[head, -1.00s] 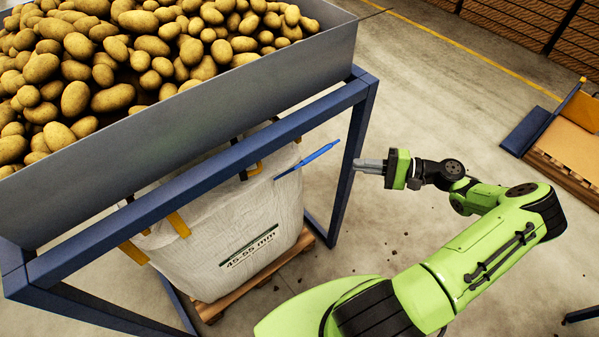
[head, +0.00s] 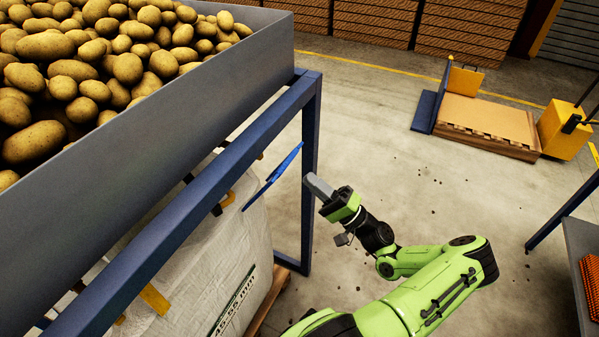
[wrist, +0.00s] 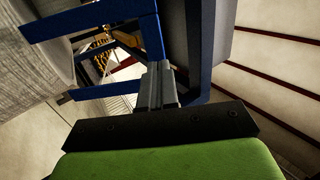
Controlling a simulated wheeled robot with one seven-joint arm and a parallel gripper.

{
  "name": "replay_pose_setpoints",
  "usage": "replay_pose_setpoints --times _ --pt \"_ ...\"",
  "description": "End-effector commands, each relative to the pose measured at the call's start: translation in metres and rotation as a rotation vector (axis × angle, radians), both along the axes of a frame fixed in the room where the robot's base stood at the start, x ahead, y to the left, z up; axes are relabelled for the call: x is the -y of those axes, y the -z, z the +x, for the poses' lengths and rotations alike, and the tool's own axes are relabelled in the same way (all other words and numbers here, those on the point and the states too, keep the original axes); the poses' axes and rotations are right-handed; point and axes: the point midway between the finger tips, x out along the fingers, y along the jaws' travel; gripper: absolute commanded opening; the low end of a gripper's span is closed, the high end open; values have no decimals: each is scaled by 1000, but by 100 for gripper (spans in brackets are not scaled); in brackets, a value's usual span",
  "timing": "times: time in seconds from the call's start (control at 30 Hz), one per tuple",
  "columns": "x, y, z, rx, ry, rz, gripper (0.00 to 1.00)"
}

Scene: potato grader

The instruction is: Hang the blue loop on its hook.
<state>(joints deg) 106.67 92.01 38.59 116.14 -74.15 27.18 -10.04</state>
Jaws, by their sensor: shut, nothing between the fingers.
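The blue loop (head: 272,178) is a thin bright blue strap at the upper corner of the white bulk bag (head: 215,270), slanting up to the right beneath the frame's blue rail. My gripper (head: 309,179) is shut and empty, close to the right of the loop and apart from it, beside the blue corner post. In the wrist view its grey fingers (wrist: 157,82) lie together, pointing toward the blue frame.
The blue frame (head: 312,125) carries a grey hopper (head: 150,125) full of potatoes (head: 75,70). A yellow strap (head: 154,299) shows at the bag's near side. A pallet (head: 490,122) and yellow truck (head: 562,130) stand at the back right. Open floor lies right of the frame.

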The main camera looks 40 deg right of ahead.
Motion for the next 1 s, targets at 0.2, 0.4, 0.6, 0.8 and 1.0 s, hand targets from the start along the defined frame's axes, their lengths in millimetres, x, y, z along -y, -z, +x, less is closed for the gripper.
replay_pose_setpoints --times 0.2,0.4,0.6,0.8,1.0 --pt "-11 -19 29 0 -2 0 0" --pt "-13 -23 36 -2 -1 0 0" --pt "-13 -23 36 -1 -1 0 0" --pt "-14 -29 38 -19 -2 -7 0" --pt "-18 -45 49 -98 -4 -36 0"
